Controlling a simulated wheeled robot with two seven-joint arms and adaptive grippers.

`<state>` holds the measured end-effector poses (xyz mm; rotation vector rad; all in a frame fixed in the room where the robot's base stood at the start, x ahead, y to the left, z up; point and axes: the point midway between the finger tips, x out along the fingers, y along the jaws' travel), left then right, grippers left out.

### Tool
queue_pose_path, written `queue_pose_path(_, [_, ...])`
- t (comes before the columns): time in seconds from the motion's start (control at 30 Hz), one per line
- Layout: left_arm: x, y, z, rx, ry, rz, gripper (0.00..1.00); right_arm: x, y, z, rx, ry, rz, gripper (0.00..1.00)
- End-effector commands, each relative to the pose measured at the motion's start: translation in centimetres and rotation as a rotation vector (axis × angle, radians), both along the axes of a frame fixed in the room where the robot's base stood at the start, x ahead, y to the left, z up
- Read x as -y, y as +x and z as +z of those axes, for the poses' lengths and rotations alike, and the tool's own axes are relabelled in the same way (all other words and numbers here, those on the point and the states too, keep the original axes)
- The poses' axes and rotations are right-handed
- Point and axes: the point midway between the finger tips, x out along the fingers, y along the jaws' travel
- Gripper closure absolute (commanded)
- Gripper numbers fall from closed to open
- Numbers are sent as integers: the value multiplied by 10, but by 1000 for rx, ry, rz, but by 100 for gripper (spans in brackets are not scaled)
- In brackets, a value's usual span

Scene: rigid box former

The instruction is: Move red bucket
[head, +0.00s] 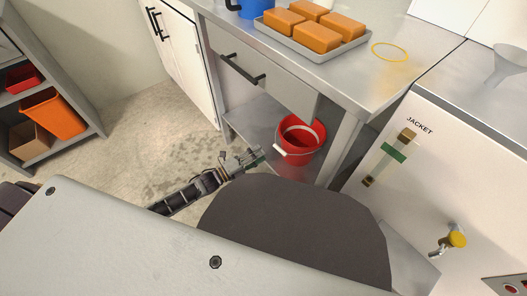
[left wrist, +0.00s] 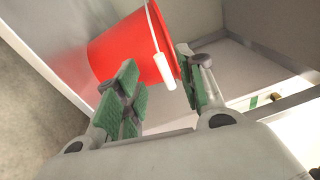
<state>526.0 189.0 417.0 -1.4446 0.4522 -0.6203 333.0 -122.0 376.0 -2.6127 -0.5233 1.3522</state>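A red bucket (head: 301,143) with a white bail handle stands on the low shelf under the metal worktable in the head view. It also shows in the left wrist view (left wrist: 118,52), its wire handle and white grip hanging on the side facing me. My left gripper (head: 258,155) is just left of the bucket in the head view. In the left wrist view the left gripper's (left wrist: 160,92) green-padded fingers are spread apart in front of the bucket, with the white grip between and beyond them. Nothing is held between the fingers. My right gripper is not in view.
A white JACKET panel with a yellow-handled tap (head: 456,239) is at right.

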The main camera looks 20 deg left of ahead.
Motion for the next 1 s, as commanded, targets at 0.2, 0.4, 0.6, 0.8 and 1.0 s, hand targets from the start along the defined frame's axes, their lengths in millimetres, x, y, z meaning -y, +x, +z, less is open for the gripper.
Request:
queue_pose_path(0.2, [-13, -16, -2, -2, 1, 0, 61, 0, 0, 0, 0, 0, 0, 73])
queue_pose_path(0.4, [-19, -23, -2, 1, 0, 0, 61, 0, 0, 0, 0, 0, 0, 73])
queue_pose_path(0.6, [-21, -25, -2, 1, 0, 0, 61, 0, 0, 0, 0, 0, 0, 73])
queue_pose_path(0.8, [-21, -24, -2, 1, 0, 0, 61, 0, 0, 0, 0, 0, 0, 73])
queue_pose_path(1.0, [-20, -24, -3, 0, 0, 0, 61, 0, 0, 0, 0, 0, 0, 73])
